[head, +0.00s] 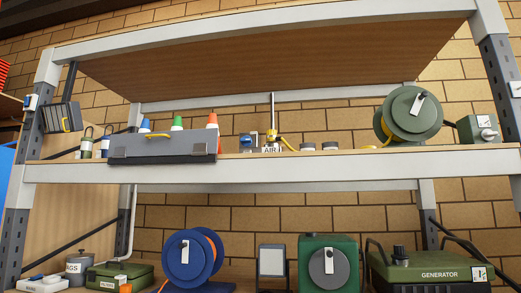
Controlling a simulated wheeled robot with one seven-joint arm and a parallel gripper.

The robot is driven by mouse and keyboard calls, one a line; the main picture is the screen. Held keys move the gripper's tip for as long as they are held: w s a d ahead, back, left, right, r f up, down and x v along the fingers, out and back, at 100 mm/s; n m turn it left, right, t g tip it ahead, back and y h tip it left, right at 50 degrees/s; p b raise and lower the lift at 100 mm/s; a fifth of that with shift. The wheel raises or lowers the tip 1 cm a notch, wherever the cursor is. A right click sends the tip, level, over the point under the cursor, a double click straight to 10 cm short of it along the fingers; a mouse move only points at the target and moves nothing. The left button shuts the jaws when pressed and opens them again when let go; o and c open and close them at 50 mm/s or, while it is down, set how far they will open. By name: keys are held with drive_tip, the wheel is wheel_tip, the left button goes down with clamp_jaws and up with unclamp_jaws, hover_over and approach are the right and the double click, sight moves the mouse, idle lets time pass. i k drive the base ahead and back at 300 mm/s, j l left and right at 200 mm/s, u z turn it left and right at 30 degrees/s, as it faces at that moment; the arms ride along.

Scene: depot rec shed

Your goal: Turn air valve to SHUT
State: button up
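The air valve (271,136) is small in the head view, at the middle of the upper shelf, below a thin vertical pipe (272,112). A white plate reading AIR (271,150) sits at its foot. A yellow part shows at the valve, and a yellow hose runs from there to the right. A small grey block with a blue piece (248,142) stands just left of it. The valve is too small to tell which way its handle is set. My gripper is not in view.
A grey toolbox (160,147) stands left of the valve, with coloured cones behind it. Several low round tins (308,147) stand to its right, then a green hose reel (409,114) and a green box with a knob (479,130). A generator (430,270) is below. The shelf's front beam (270,171) runs across.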

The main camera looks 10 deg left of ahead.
sight(246, 141)
drive_tip(key=i+j+z, duration=0.1)
drive_tip(key=j, duration=0.35)
drive_tip(key=i+j+z, duration=0.1)
drive_tip(key=j, duration=0.35)
drive_tip(key=i+j+z, duration=0.1)
drive_tip(key=j, duration=0.35)
drive_tip(key=i, duration=0.1)
